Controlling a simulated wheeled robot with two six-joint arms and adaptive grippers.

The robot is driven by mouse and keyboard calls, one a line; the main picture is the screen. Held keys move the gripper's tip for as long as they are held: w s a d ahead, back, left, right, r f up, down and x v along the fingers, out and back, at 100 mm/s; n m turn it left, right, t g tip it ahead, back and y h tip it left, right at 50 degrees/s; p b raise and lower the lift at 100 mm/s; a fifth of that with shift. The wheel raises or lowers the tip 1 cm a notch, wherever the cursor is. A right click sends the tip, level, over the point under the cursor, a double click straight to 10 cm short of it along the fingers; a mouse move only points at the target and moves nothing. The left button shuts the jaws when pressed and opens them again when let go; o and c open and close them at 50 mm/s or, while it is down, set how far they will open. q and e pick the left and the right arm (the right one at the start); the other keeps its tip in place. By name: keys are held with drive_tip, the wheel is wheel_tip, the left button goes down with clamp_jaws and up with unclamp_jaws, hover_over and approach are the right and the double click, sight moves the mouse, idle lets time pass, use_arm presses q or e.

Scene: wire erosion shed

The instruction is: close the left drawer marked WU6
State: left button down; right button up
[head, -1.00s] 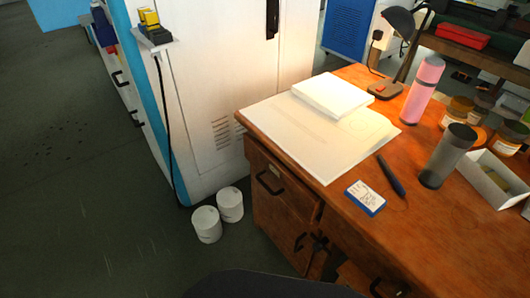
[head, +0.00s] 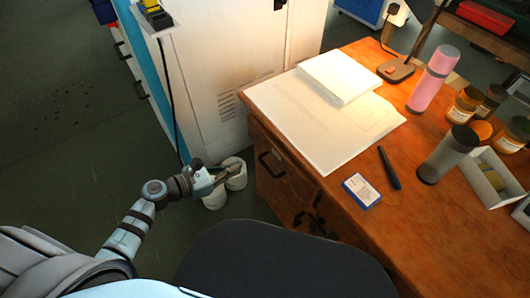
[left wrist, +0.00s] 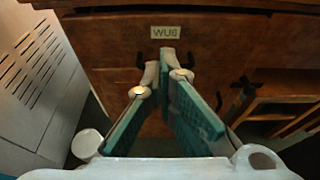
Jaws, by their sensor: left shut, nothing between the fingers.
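The left drawer (head: 272,171) is in the front of the wooden desk, below its left corner, with a black bar handle (head: 268,164). In the left wrist view its wooden front (left wrist: 225,38) bears a pale label (left wrist: 165,32) reading WU6. I cannot tell how far it stands out. My left gripper (head: 236,168) is shut and empty, to the left of the drawer front. In the left wrist view its fingertips (left wrist: 167,62) point at the front just below the label and hide the middle of the handle. I cannot tell whether they touch. My right gripper is not in view.
White tubs (head: 238,178) stand on the floor behind my left gripper, beside the white cabinet (head: 235,60). The desk top (head: 335,190) holds papers, a pink bottle (head: 430,82) and jars. A dark rounded shape (head: 280,262) fills the bottom middle.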

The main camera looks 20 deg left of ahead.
use_arm(q)
drive_tip(key=b, duration=0.2)
approach(275, 152)
drive_tip(key=x, duration=0.5)
drive_tip(key=shift+f, duration=0.25)
drive_tip(key=shift+w+d, duration=0.35)
drive_tip(key=shift+w, duration=0.15)
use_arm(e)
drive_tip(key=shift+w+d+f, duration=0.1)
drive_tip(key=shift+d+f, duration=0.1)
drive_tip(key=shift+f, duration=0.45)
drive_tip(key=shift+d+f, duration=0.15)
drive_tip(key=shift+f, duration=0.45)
